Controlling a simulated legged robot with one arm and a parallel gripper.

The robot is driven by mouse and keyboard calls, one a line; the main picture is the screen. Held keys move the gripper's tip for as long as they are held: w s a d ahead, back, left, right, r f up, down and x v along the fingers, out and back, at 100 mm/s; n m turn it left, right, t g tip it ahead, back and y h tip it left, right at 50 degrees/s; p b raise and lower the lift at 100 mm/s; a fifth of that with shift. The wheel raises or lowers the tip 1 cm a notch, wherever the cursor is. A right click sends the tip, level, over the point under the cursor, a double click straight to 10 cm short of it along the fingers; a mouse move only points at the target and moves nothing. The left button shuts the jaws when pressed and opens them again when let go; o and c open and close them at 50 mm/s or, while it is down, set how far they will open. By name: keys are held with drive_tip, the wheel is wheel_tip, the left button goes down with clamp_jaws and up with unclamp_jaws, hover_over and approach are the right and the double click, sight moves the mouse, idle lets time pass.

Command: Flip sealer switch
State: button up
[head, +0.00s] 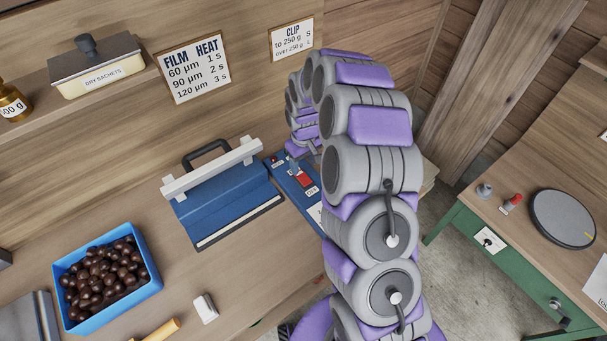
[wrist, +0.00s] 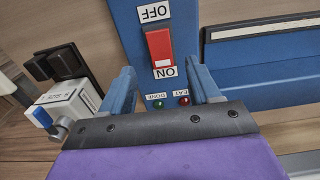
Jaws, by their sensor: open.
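The blue sealer (head: 222,202) stands on the wooden bench, with a black handle and a pale bar across its top. Its blue control panel (head: 287,176) lies to its right, partly hidden by my arm. The red rocker switch (wrist: 160,48) sits between an OFF label (wrist: 155,12) and an ON label (wrist: 165,72); it also shows in the head view (head: 304,180). My gripper (wrist: 160,82) is open and empty, its blue fingers either side of the ON label, near the switch. I cannot tell whether they touch the panel.
A blue crate of chestnuts (head: 148,258) stands at the front left. A white block (head: 205,308) lies on the bench. A green table (head: 470,240) with a round grey plate (head: 563,218) stands at right. In the wrist view, a white box (wrist: 66,103) is left of my gripper.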

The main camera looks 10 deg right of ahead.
sight(304, 179)
drive_tip(key=shift+f, duration=3.15)
drive_tip(key=c, duration=1)
drive_tip(key=shift+s+d+f+t+y, duration=0.1)
drive_tip(key=shift+s+t+y, duration=0.25)
drive_tip(key=shift+t, duration=0.25)
drive_tip(key=shift+c, duration=0.2)
drive_tip(key=shift+t, duration=0.3)
drive_tip(key=o, duration=1)
drive_tip(key=shift+o, duration=0.2)
